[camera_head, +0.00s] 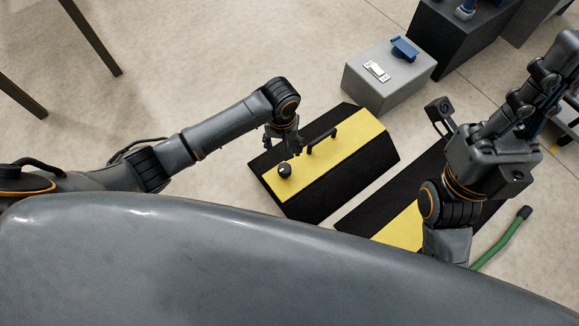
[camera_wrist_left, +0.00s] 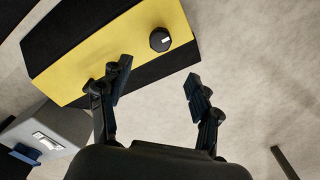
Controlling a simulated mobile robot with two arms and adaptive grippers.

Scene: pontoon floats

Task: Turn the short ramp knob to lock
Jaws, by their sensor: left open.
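A yellow and black ramp (camera_head: 357,140) lies on the floor in the head view, with a round black knob (camera_head: 285,170) near its left end. In the left wrist view the knob (camera_wrist_left: 160,40) stands on the yellow face (camera_wrist_left: 90,62) and carries a small white mark. My left gripper (camera_head: 283,143) is above the ramp, close to the knob. In the left wrist view this gripper (camera_wrist_left: 158,75) is open and empty, with the knob beyond its fingertips and apart from them. My right gripper (camera_head: 550,65) is raised at the right, its finger gap unclear.
A second yellow and black ramp (camera_head: 400,232) lies to the right, partly hidden by my body and right arm. A grey box (camera_head: 388,84) with a blue part stands behind. A green hose (camera_head: 503,238) lies at the right.

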